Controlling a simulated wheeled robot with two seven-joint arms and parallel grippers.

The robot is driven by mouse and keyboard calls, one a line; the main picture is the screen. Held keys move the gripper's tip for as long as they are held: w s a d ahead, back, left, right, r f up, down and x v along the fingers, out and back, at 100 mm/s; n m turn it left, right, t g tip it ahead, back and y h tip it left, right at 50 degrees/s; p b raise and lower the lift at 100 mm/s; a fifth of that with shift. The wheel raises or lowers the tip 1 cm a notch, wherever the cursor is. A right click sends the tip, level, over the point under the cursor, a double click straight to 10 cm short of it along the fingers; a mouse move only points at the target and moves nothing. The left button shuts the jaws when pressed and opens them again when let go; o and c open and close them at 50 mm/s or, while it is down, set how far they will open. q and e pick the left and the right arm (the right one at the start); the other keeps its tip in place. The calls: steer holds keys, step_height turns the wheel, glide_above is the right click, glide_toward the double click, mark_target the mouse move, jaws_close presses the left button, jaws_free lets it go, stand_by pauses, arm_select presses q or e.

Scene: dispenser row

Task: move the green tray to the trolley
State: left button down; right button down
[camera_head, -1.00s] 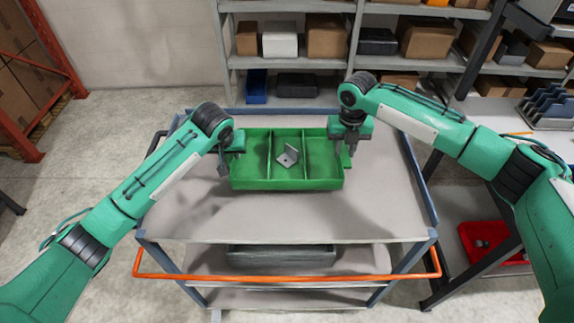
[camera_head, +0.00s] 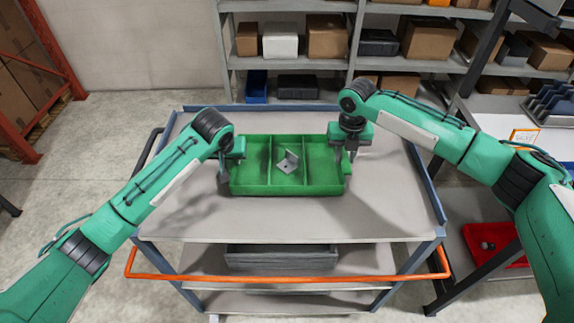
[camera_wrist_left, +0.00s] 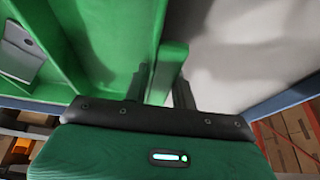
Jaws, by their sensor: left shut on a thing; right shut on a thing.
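The green tray (camera_head: 290,187) is over the trolley's (camera_head: 205,225) grey top in the head view; whether it touches the top I cannot tell. It has several compartments, and a grey metal bracket (camera_head: 287,163) lies in the middle one. My left gripper (camera_head: 224,172) is shut on the tray's left end. In the left wrist view its fingers (camera_wrist_left: 157,85) grip the green end wall (camera_wrist_left: 171,62). My right gripper (camera_head: 351,157) is shut on the tray's right end, its fingers partly hidden.
The trolley has an orange handle (camera_head: 290,286) in front and a grey box (camera_head: 280,258) on its lower shelf. Shelving (camera_head: 330,62) with boxes stands behind. A bench with a red bin (camera_head: 492,243) below is at right. The trolley top is bare in front of the tray.

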arm_select(q)
steer(key=shift+w+a+f, duration=0.1)
steer(key=shift+a+f, duration=0.1)
steer(key=shift+f, duration=0.2)
arm_select(e)
steer(key=shift+w+d+f, duration=0.1)
steer(key=shift+d+f, duration=0.15)
steer(key=shift+f, duration=0.15)
arm_select(q)
steer(key=c, duration=1.1)
jaws_free()
steer(key=shift+r, duration=0.1)
steer(key=shift+c, duration=0.2)
arm_select(e)
steer(key=c, duration=1.1)
jaws_free()
steer(key=shift+r, duration=0.1)
steer(key=shift+c, duration=0.2)
arm_select(q)
steer(key=shift+d, duration=0.1)
arm_select(e)
steer(key=shift+a, duration=0.15)
